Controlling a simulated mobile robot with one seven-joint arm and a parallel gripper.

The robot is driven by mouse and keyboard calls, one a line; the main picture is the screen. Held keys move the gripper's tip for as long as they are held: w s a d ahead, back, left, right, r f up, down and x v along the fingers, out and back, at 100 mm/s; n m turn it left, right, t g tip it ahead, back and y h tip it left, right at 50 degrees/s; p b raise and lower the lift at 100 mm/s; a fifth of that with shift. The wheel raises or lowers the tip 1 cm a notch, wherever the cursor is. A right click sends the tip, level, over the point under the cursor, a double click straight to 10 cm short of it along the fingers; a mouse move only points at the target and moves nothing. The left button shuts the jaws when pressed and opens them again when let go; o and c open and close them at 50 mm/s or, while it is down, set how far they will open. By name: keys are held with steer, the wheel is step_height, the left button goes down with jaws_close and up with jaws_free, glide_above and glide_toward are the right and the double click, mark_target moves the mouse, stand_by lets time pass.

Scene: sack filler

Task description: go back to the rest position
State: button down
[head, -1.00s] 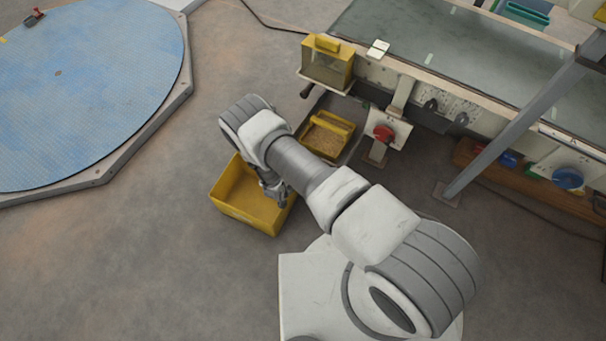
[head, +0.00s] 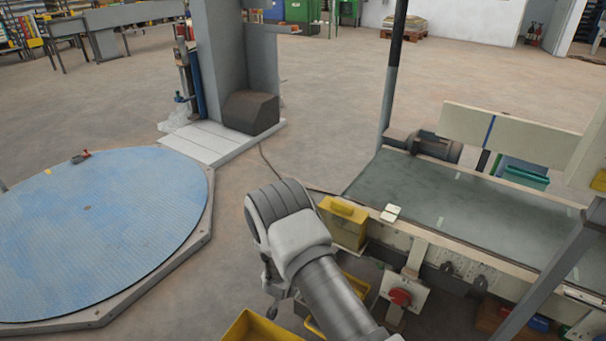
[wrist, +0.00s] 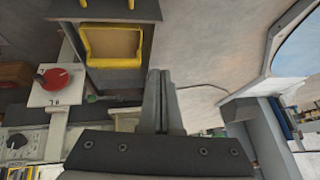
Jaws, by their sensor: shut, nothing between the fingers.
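My gripper (wrist: 160,74) is shut, its two fingers together and empty in the wrist view. In the head view only a small part of it shows below my bent arm, over the floor by the yellow bins. A yellow bin (head: 262,328) lies at the bottom edge of the head view, partly cut off. A second yellow bin is mostly hidden behind my arm. In the wrist view a yellow bin with a brownish content (wrist: 113,44) shows at the upper left, apart from the fingers.
A conveyor (head: 420,195) runs along the right, with a yellow box (head: 343,226) at its end and a red knob (head: 400,297) below. A round blue platform (head: 95,235) is on the left. Open floor lies between the platform and my arm.

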step_height(320, 180, up, 30)
steer(key=d+f+n+y, duration=0.1)
steer(key=n+y, duration=0.1)
steer(key=y, duration=0.2)
steer(key=s+d+r+n, duration=0.2)
steer(key=s+d+r, duration=0.3)
steer(key=s+r, duration=0.4)
steer(key=s+d+r+n, duration=0.2)
steer(key=s+d+r, duration=0.4)
steer(key=s+r, duration=0.4)
steer(key=s+d+r+h, duration=0.15)
steer(key=s+d, duration=0.35)
steer(key=s, duration=0.6)
step_height(320, 180, up, 23)
steer(key=h+p, duration=0.1)
steer(key=p, duration=2.2)
steer(key=shift+s+d+g+p, duration=0.15)
steer(key=shift+s+g+p, duration=0.15)
steer(key=shift+g+p, duration=0.1)
